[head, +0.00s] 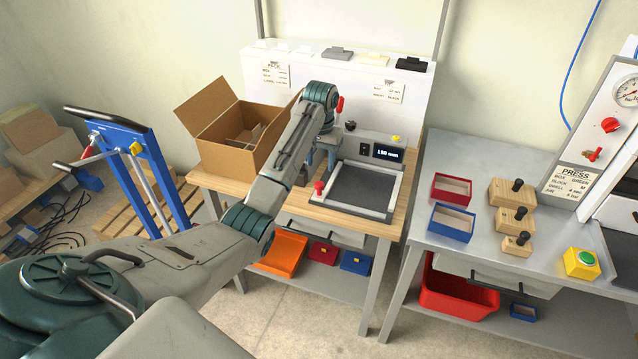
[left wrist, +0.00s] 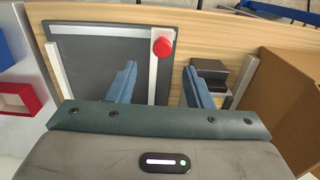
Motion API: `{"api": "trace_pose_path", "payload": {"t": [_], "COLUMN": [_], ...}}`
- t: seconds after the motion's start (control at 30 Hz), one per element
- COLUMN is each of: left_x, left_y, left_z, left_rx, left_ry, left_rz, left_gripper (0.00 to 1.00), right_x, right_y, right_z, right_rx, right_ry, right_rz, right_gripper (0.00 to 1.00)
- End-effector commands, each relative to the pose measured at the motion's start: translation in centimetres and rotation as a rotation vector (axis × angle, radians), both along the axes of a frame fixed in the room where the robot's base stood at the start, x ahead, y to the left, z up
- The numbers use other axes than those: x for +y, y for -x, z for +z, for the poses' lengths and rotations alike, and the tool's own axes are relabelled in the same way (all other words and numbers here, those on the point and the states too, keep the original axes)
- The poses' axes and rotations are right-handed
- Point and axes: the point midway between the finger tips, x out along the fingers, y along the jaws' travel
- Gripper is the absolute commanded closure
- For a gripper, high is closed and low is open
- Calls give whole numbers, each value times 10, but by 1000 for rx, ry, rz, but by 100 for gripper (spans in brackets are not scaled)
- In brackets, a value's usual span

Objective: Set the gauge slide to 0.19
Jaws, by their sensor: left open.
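The gauge (head: 362,188) is a dark flat plate in a pale frame on the wooden bench, with a small display (head: 385,153) behind it that seems to read 150 mm. The gauge slide has a red knob (head: 319,187) at the plate's front left corner. In the left wrist view the knob (left wrist: 162,47) stands on a pale bar. My left gripper (head: 322,158) is open above the bench, left of the plate. Its blue fingers (left wrist: 158,68) straddle the bar's line in the left wrist view, apart from the knob. My right gripper is out of view.
An open cardboard box (head: 237,140) stands left of the gauge, close to my left gripper. A metal table (head: 455,225) with red and blue trays and wooden blocks is at the right. A blue hand truck (head: 150,175) stands at the left.

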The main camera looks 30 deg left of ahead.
Motion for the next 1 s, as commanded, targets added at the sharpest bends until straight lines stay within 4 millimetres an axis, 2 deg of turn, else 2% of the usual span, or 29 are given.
{"api": "trace_pose_path", "payload": {"t": [0.07, 0.17, 0.27, 0.6, 0.7, 0.83, 1.0], "left_x": [2, 3, 2, 2, 2, 3, 3], "left_y": [-3, -3, -2, -2, -2, -2, -3], "left_z": [8, 6, -7, -70, -83, -94, -98], "left_rx": [4, 7, 10, 9, 7, 7, 4], "left_ry": [5, 8, 7, 8, 8, 7, 6], "left_rz": [5, 7, 6, 6, 6, 6, 6], "left_gripper": [54, 54, 54, 54, 54, 54, 54], "right_x": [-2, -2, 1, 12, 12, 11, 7], "right_y": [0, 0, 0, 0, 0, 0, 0], "right_z": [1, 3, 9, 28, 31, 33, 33], "right_rx": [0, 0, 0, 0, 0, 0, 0], "right_ry": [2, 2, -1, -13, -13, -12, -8], "right_rz": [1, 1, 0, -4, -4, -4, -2], "right_gripper": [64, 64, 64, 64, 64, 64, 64]}}
